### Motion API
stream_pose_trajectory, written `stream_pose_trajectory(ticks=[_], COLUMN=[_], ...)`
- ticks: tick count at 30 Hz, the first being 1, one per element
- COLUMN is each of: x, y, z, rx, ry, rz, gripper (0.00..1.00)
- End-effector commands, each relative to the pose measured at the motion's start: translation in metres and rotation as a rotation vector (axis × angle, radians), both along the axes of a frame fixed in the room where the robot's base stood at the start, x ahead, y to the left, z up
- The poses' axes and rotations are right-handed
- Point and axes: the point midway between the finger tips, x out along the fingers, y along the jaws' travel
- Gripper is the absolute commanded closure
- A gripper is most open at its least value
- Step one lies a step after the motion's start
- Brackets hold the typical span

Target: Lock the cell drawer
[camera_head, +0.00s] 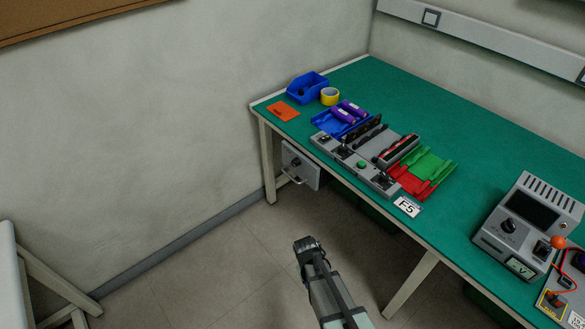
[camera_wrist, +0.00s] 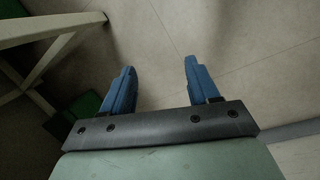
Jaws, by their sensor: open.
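The cell drawer (camera_head: 301,166) is a grey unit hung under the left end of the green workbench. Its front carries a dark round knob or lock and a handle below it. The front looks close to the unit's body, but I cannot tell whether it is fully closed or locked. My gripper (camera_head: 307,243) is below and in front of the bench, apart from the drawer. In the wrist view my gripper (camera_wrist: 159,75) has its two blue fingers spread, with nothing between them and floor beyond. The drawer is not in the wrist view.
The workbench (camera_head: 440,110) holds a grey fixture (camera_head: 355,165), blue, red and green trays, purple cells, a blue bin (camera_head: 307,86), yellow tape (camera_head: 329,96) and a grey meter box (camera_head: 530,222). A bench leg (camera_head: 268,165) stands left of the drawer. Floor in front is clear.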

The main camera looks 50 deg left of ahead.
Motion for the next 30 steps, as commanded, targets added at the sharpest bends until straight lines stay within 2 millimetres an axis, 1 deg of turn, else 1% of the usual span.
stream_pose_trajectory(ticks=[1,2,3,5,6,8,9,11,13,16,18,21,24,27,30], x=[-0.003,-0.005,-0.008,-0.012,-0.015,-0.019,-0.021,-0.024,-0.027,-0.025,-0.016,0.003,0.019,0.034,0.048], y=[0.03,0.044,0.062,0.089,0.107,0.133,0.149,0.174,0.204,0.245,0.269,0.294,0.316,0.333,0.345], z=[0.006,0.01,0.016,0.026,0.033,0.043,0.05,0.062,0.077,0.101,0.118,0.138,0.155,0.166,0.177], rx=[0.01,0.014,0.021,0.033,0.041,0.055,0.065,0.084,0.109,0.155,0.192,0.244,0.303,0.374,0.467], ry=[-0.03,-0.049,-0.076,-0.119,-0.149,-0.194,-0.224,-0.273,-0.335,-0.435,-0.509,-0.606,-0.7,-0.795,-0.887], rz=[0.042,0.062,0.087,0.118,0.134,0.152,0.16,0.165,0.163,0.132,0.088,0.012,-0.072,-0.169,-0.277], gripper=[0.4,0.4,0.4,0.4,0.4,0.4,0.4,0.4,0.4,0.4,0.4,0.4,0.4,0.4,0.4])
